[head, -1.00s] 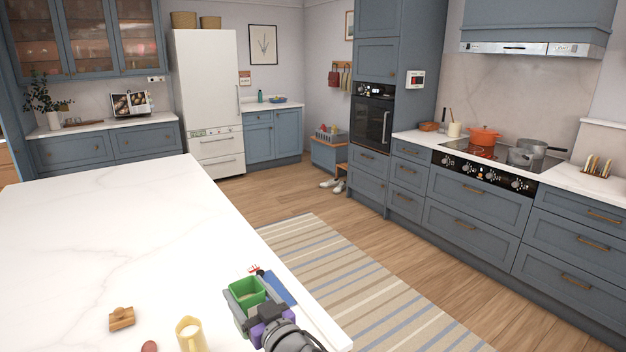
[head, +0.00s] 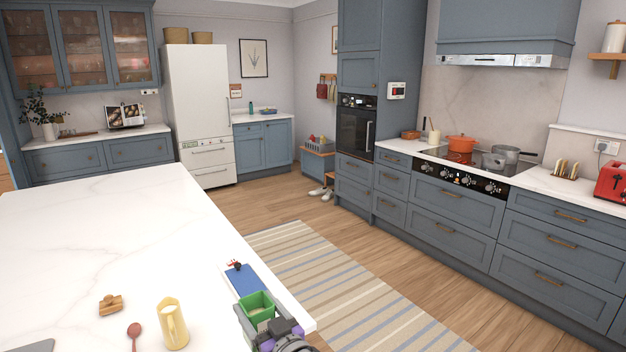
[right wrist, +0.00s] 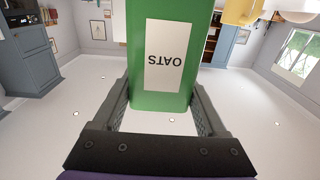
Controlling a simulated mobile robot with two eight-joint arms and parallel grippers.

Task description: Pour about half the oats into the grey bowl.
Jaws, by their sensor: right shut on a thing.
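The oats container is a green open-topped box (head: 257,314) near the right edge of the white worktop in the head view. Pale contents show inside its mouth, which faces up. My right gripper (head: 262,333) is shut on it. In the right wrist view, the green container (right wrist: 160,100) stands between the two fingers (right wrist: 160,108), its white OATS label upside down in the picture. I cannot tell how far its base is above the worktop. No grey bowl is recognisable; a flat grey edge (head: 35,346) is cut off at the bottom left. My left gripper is not in view.
A yellow jug (head: 176,328) stands left of the container, with a red spoon-like item (head: 134,331) and a small wooden object (head: 111,304) beyond. A blue board (head: 244,281) lies just behind the container. The worktop's far part is clear.

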